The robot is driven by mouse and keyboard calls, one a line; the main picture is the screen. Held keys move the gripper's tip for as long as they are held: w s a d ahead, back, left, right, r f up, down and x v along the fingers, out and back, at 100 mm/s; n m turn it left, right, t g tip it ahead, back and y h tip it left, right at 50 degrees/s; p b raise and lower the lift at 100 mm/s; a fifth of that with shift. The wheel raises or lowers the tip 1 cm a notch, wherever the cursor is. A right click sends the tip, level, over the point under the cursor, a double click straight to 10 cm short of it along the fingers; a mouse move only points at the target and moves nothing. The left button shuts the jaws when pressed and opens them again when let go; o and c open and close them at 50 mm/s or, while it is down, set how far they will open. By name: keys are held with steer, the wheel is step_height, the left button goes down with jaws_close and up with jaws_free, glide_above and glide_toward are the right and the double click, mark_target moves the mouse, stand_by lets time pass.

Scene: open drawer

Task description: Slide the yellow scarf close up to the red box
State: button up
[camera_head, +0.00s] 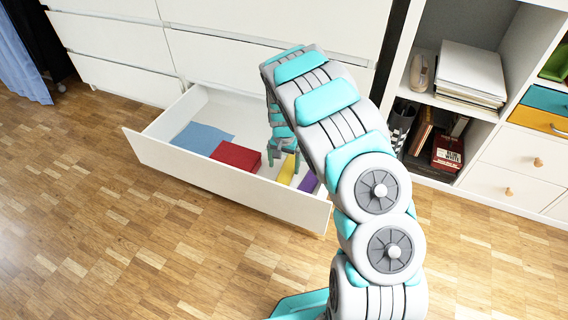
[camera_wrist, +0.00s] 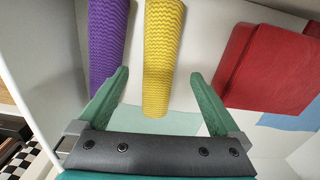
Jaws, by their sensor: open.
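The yellow scarf (camera_wrist: 161,55) is a long folded strip with a wavy texture, lying on the drawer floor; in the head view its near part (camera_head: 287,169) shows beside my arm. The red box (camera_wrist: 272,65) lies to the right of the scarf in the wrist view, with bare white drawer floor between them. It also shows in the head view (camera_head: 236,155), left of the scarf. My gripper (camera_wrist: 160,85) is open, its two green fingers on either side of the scarf's end. In the head view, my gripper is seen small inside the drawer (camera_head: 180,172), partly hidden by my arm.
A purple folded cloth (camera_wrist: 107,40) lies just left of the scarf in the wrist view, close to my left finger. A blue cloth (camera_head: 202,137) lies beyond the red box. The drawer walls surround everything. A shelf unit (camera_head: 470,115) stands to the right.

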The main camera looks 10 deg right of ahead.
mark_target(283, 174)
step_height(283, 174, down, 7)
steer(key=shift+f+b, duration=0.15)
steer(key=shift+b, duration=0.25)
steer(key=shift+c, duration=0.4)
steer(key=c, duration=1.5)
steer(key=shift+w+a, duration=0.1)
